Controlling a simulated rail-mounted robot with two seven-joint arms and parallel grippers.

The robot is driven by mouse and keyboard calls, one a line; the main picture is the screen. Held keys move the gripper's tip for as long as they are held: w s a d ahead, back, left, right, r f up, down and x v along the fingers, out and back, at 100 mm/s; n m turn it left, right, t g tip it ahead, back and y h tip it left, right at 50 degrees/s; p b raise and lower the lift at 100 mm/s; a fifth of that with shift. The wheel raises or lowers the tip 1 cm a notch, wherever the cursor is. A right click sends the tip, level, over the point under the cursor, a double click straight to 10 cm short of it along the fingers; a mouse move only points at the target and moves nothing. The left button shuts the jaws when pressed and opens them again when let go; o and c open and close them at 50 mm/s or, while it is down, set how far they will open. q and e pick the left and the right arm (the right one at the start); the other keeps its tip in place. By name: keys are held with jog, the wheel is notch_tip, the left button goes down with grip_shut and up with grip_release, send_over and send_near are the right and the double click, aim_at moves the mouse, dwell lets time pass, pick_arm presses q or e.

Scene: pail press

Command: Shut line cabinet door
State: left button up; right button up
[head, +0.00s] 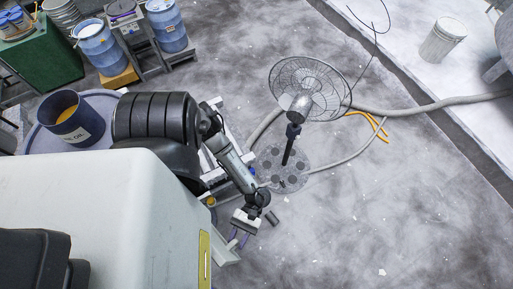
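No cabinet door can be made out in the head view, so I cannot tell whether it is open or shut. My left gripper (238,240) hangs low over the floor, right of the large white body in the foreground. My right gripper is not in view.
A standing fan (306,90) with hoses and orange cables stands beyond my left arm. A dark blue oil pail (70,120), a green box (45,58) and blue drums (98,47) are at the left. A white bucket (442,40) stands upper right. Floor at lower right is clear.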

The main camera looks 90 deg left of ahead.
pick_arm(q)
jog(key=shift+a, duration=0.1)
grip_shut()
jog(key=shift+s+d, duration=0.95)
jog(key=shift+s, duration=0.2)
jog(key=shift+s+d, duration=0.95)
jog(key=shift+s, duration=0.2)
jog(key=shift+s+d+b, duration=0.15)
jog(key=shift+s+d, duration=0.25)
jog(key=shift+s, duration=0.5)
jog(key=shift+s+d+b, duration=0.1)
jog(key=shift+s+d, duration=0.35)
jog(key=shift+s, duration=0.45)
jog(key=shift+s+d+b, duration=0.15)
jog(key=shift+s+d, duration=0.25)
jog(key=shift+s, duration=0.5)
